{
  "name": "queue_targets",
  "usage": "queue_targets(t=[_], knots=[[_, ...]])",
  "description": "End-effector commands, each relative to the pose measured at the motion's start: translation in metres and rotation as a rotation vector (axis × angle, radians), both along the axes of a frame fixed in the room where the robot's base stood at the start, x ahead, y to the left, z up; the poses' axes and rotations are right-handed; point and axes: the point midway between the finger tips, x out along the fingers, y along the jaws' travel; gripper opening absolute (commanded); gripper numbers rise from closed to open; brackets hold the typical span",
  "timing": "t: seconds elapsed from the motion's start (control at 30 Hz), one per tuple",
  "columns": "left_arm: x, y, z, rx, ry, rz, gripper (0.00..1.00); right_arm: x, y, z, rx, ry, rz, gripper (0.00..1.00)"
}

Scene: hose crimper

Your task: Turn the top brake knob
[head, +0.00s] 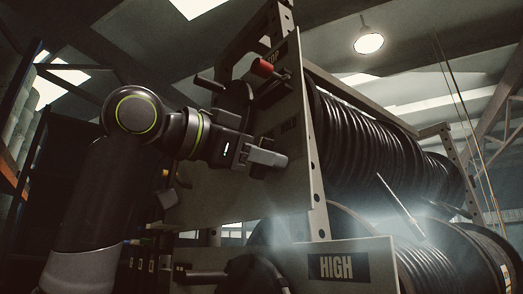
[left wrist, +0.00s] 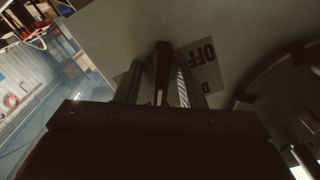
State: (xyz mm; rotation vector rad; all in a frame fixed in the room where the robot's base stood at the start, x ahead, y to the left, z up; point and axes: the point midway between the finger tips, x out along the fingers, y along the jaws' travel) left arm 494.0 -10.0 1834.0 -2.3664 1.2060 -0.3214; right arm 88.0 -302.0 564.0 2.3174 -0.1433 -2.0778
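My left gripper (head: 268,160) is in front of the side plate of the upper hose reel in the head view. In the left wrist view a dark, narrow handle (left wrist: 161,65), apparently the brake knob, stands between my two fingers. Gaps show on both sides of it, so the fingers look open around it. An OFF label (left wrist: 208,62) is on the plate behind it. In the head view the gripper hides this handle. A HOLD label (head: 289,125) is on the plate above the gripper. My right gripper is not in view.
A red knob (head: 263,68) and a black crank handle (head: 211,84) stick out above my gripper. Black hose (head: 365,140) is wound on the upper reel. A lower plate marked HIGH (head: 338,267) is below. Shelving is at the far left.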

Motion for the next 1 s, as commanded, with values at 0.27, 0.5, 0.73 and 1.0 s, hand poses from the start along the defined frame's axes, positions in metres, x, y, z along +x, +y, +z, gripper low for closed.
queue_targets(t=[0.27, 0.5, 0.73, 1.0], knots=[[0.000, 0.000, 0.000, 0.000, 0.000, 0.000, 0.16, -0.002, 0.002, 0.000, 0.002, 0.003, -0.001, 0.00], [0.000, 0.001, 0.000, -0.006, 0.006, 0.000, 0.06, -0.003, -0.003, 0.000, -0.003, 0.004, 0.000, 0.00], [0.000, 0.001, 0.000, -0.047, 0.061, 0.001, 0.06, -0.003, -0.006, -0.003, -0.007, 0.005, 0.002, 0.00], [0.001, 0.002, 0.000, -0.166, 0.224, 0.001, 0.06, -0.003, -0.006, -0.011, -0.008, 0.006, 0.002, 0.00]])
